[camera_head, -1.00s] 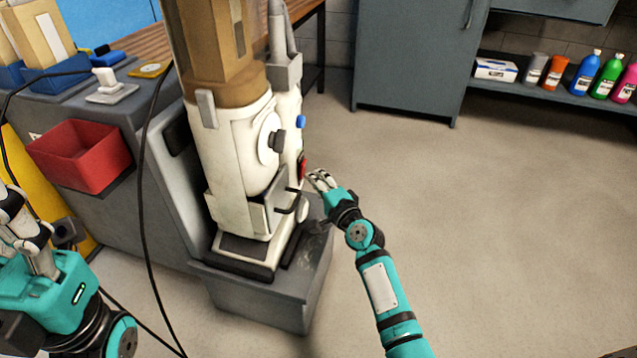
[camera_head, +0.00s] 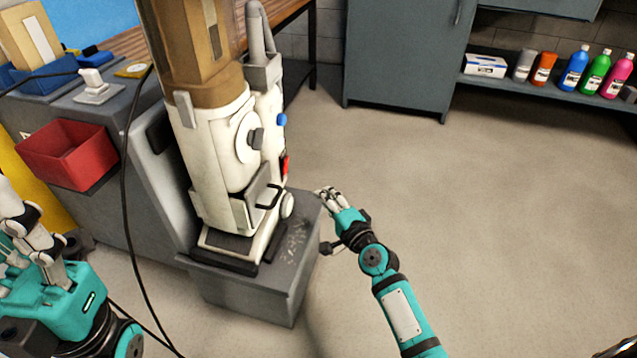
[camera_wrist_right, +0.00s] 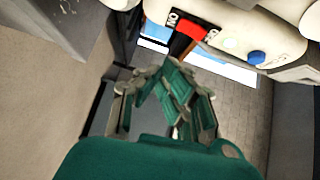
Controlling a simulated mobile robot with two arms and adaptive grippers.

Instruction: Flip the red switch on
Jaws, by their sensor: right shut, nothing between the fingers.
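The red switch (camera_head: 285,165) is on the right side of the upright cream-and-tan vacuum machine (camera_head: 222,140). In the right wrist view the red switch (camera_wrist_right: 189,36) is at the top centre, with a black part beside it and lettering on both sides; one label looks like "ON" seen upside down. I cannot tell which way it is set. My right gripper (camera_head: 327,194) is shut and empty, to the right of and lower than the switch, apart from it. It also shows in the right wrist view (camera_wrist_right: 165,80), below the switch. My left gripper (camera_head: 25,225) is at the left edge, away from the machine.
The machine stands on a grey stand (camera_head: 245,292). A blue knob (camera_head: 282,120) is above the switch. A red bin (camera_head: 68,153) hangs at left, and black cables cross there. A shelf with bottles (camera_head: 573,70) is at back right. The floor to the right is clear.

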